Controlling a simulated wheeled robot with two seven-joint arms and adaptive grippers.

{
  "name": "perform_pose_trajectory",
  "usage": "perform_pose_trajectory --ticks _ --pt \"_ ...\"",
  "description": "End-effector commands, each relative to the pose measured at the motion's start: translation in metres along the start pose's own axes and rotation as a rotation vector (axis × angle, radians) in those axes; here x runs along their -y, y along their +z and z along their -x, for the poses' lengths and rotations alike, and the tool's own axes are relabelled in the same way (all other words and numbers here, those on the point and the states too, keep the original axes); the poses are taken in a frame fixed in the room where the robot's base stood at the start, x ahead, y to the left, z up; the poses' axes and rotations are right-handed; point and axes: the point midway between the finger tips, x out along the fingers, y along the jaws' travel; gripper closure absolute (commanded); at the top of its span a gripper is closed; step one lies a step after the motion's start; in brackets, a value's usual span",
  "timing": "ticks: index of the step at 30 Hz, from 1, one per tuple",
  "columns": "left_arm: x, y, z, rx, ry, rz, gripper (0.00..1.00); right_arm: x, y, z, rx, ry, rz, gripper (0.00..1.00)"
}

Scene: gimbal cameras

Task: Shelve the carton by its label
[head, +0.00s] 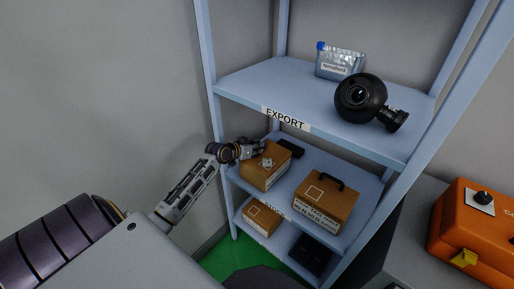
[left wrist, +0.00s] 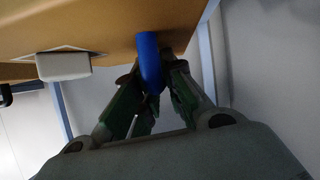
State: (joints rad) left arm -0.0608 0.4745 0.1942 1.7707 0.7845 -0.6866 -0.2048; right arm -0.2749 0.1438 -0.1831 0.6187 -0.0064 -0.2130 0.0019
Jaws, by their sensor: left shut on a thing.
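My left gripper (head: 257,149) reaches in from the left to the middle shelf of the blue-grey rack. It is at the top of a brown carton (head: 262,178) with a pale marking on top and a label on its front. In the left wrist view my left gripper (left wrist: 155,88) is shut on a blue handle-like piece (left wrist: 149,62) against the brown carton surface (left wrist: 110,25). I cannot tell whether the carton rests on the shelf or hangs just above it. The top shelf's edge carries an EXPORT label (head: 285,119). My right gripper is not in view.
A brown carton with a black handle (head: 324,203) stands right on the middle shelf. A smaller carton (head: 262,219) and a dark box (head: 310,255) are on the lower shelf. A jug (head: 340,62) and a black round device (head: 361,98) stand on the top shelf. An orange case (head: 472,225) is at right.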

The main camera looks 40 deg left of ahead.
Motion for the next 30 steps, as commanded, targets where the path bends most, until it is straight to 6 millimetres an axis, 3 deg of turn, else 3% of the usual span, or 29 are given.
perform_pose_trajectory --ticks 10,30 --pt "-0.001 0.006 -0.002 0.004 0.002 0.0 1.0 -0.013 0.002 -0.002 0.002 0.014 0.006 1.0" --pt "-0.001 0.017 -0.006 0.013 0.003 0.003 1.0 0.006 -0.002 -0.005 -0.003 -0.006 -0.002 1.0"
